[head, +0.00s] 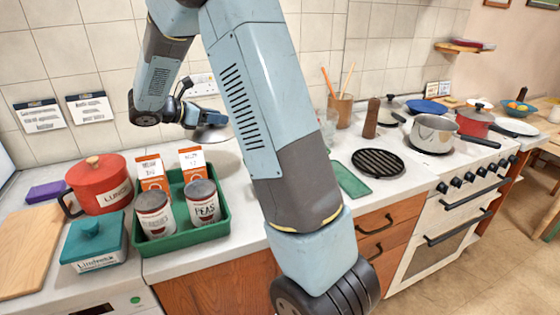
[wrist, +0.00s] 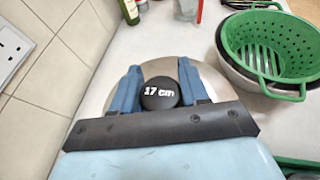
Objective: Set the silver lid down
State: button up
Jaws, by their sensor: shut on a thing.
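The silver lid (wrist: 152,67) is a round metal disc with a black knob (wrist: 160,95) marked "17 cm". My gripper (wrist: 158,80) has its two blue fingers on either side of the knob and is shut on it. In the head view, the lid (head: 214,134) shows as a grey disc below my gripper (head: 200,117), over the counter near the tiled wall. My arm hides part of this area. I cannot tell whether the lid touches the counter.
A green colander (wrist: 234,48) stands right of the lid in the wrist view. The tiled wall (wrist: 40,60) is close on the left. In the head view, a green tray (head: 185,243) with cans and boxes stands in front. A black trivet (head: 378,162) lies to the right, before the hob.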

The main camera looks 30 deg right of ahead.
jog(key=shift+d+f, duration=0.2)
jog(key=shift+d, duration=0.05)
jog(key=w+a+f, duration=0.1)
jog(key=w+f, duration=0.2)
jog(key=w, duration=0.1)
jog(key=w+a+f, duration=0.2)
jog(key=w, duration=0.2)
jog(key=w+a+f, duration=0.1)
jog(key=w+f, duration=0.2)
jog(key=w, duration=0.1)
jog(key=shift+a+f, duration=0.15)
jog(key=shift+f, duration=0.15)
jog(key=shift+w+a+f, duration=0.2)
jog(key=shift+w+f, duration=0.35)
jog(key=shift+f, duration=0.15)
notch_tip(320, 180, down, 3)
jog(key=shift+r, duration=0.1)
jog(key=o, duration=1.3)
jog(key=shift+a, duration=0.1)
